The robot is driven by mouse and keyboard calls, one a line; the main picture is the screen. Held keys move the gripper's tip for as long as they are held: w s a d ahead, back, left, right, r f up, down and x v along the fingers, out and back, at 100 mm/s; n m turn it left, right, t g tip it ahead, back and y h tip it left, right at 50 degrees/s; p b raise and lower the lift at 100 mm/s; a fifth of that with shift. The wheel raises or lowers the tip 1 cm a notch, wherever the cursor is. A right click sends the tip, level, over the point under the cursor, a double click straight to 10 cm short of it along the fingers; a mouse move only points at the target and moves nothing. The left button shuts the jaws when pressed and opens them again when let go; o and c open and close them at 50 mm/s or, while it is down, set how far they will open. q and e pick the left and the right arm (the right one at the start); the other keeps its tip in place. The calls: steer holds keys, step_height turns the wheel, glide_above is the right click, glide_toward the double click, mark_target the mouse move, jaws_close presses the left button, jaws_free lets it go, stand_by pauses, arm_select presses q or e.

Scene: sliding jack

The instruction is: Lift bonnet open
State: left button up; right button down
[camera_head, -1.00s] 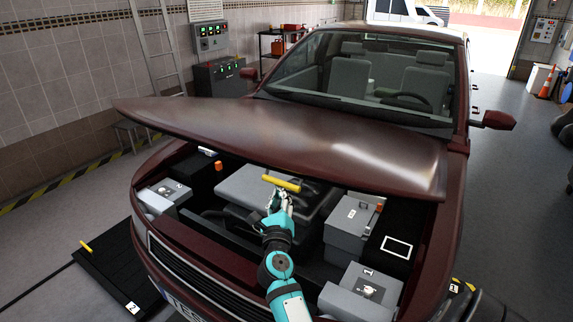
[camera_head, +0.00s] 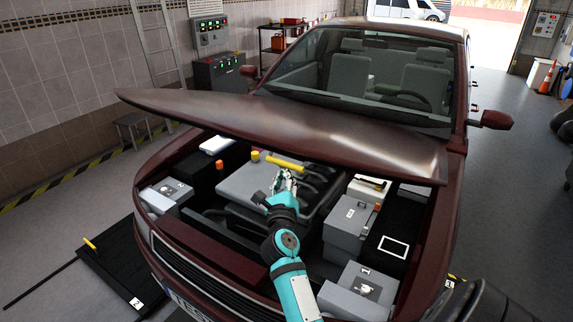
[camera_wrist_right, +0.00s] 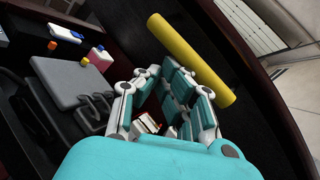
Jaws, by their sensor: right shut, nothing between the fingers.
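The dark red bonnet (camera_head: 330,134) of the car is raised part way, its front edge tilted up over the engine bay. A yellow bar-shaped handle (camera_head: 285,165) shows at the bonnet's front underside; it also shows in the right wrist view (camera_wrist_right: 192,60), across the bonnet's dark underside. My right gripper (camera_head: 283,182) is just below the handle, over the engine bay, with its fingers shut and empty. In the right wrist view the fingers (camera_wrist_right: 172,88) lie close beside the yellow bar; I cannot tell whether they touch it. My left gripper is not in view.
The engine bay below holds a grey engine cover (camera_head: 250,186), grey boxes (camera_head: 350,222) and a dark box with a white-framed label (camera_head: 393,246). A black ramp (camera_head: 112,270) lies on the floor at left. A ladder (camera_head: 155,50) leans on the wall.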

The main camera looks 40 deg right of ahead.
steer(key=shift+w+d+r, duration=0.1)
steer(key=shift+d+r, duration=0.15)
steer(key=shift+r, duration=0.65)
steer(key=shift+w+d+r, duration=0.1)
steer(key=shift+d+r, duration=0.15)
steer(key=shift+r, duration=0.7)
steer(key=shift+d+r, duration=0.25)
steer(key=shift+r, duration=1.05)
steer(key=shift+w+d+r, duration=0.25)
steer(key=shift+d+r, duration=0.55)
steer(key=shift+r, duration=1.2)
steer(key=shift+w+d+r, duration=0.2)
steer(key=shift+d+r, duration=0.6)
steer(key=shift+r, duration=1.25)
steer(key=shift+w+d+r, duration=0.25)
steer(key=shift+d+r, duration=0.55)
steer(key=shift+r, duration=1.2)
steer(key=shift+d+r, duration=0.1)
steer(key=shift+r, duration=0.25)
steer(key=w+d+r, duration=0.2)
steer(key=d+r, duration=0.4)
steer(key=r, duration=0.6)
steer(key=shift+s+d+r, duration=0.1)
steer(key=shift+d+r, duration=0.05)
steer(key=shift+r, duration=0.05)
